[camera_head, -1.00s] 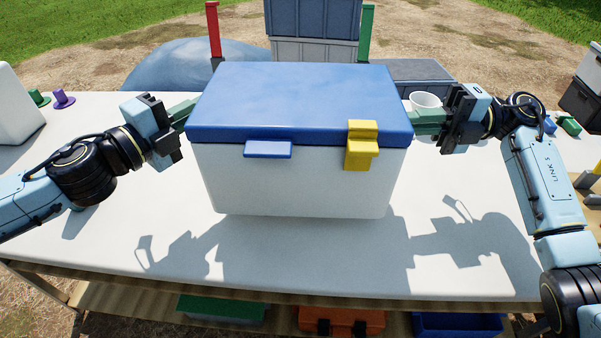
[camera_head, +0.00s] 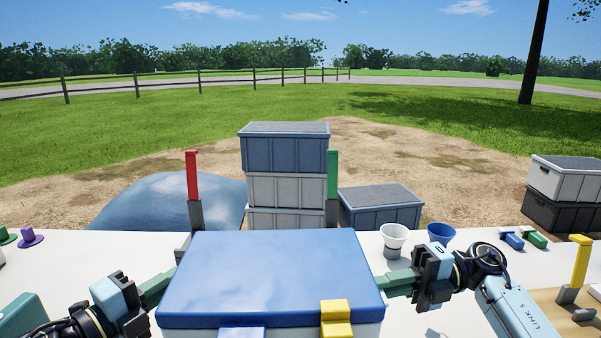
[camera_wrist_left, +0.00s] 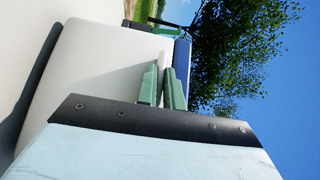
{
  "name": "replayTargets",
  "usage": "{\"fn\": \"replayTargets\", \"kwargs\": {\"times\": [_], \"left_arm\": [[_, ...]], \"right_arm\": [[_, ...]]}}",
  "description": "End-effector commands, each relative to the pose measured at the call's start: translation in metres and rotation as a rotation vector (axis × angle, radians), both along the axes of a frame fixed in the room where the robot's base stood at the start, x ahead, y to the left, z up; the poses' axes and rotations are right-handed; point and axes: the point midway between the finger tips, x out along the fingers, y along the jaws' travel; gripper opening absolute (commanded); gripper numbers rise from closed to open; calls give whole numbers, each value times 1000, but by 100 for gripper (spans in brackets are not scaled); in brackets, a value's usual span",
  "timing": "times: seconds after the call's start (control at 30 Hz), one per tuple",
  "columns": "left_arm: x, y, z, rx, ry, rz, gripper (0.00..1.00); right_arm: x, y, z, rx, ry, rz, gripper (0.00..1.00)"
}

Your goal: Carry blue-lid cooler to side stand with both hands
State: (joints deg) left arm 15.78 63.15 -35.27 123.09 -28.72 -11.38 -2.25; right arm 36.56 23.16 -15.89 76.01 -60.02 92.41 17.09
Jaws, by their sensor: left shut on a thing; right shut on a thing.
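The cooler with the blue lid (camera_head: 270,275) is at the bottom middle of the head view, its lower part cut off by the frame edge. A yellow latch (camera_head: 337,318) is on its front. My left gripper (camera_head: 160,287) is at its left side and my right gripper (camera_head: 402,282) at its right side, both shut on it. In the left wrist view, the green fingers (camera_wrist_left: 163,88) close around a thin pale part at the side of the white body (camera_wrist_left: 100,65); the blue lid (camera_wrist_left: 182,55) shows beyond. I cannot make out the side stand.
White table (camera_head: 80,262) spreads around the cooler. Red (camera_head: 192,175) and green (camera_head: 332,175) posts stand behind it. A white cup (camera_head: 394,236) and blue cup (camera_head: 441,232) are near my right gripper. Stacked crates (camera_head: 285,190) stand on the ground beyond.

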Motion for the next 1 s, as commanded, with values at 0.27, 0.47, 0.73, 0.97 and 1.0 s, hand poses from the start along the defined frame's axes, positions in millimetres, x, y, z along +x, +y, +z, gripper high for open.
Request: {"fn": "replayTargets", "kwargs": {"times": [0.27,0.47,0.73,0.97,1.0], "left_arm": [[-3,0,-6,-1,-5,0,0],[0,0,-5,-2,-6,0,0],[14,0,1,-2,-7,-1,0],[28,0,8,-1,-8,-1,0],[31,0,9,-1,-7,-1,0]], "right_arm": [[-3,0,-6,4,-2,-2,0],[1,0,-6,4,-4,-2,0],[15,0,0,4,-3,-2,0],[29,0,7,4,-3,-2,0],[32,0,8,4,-3,-2,0]]}}
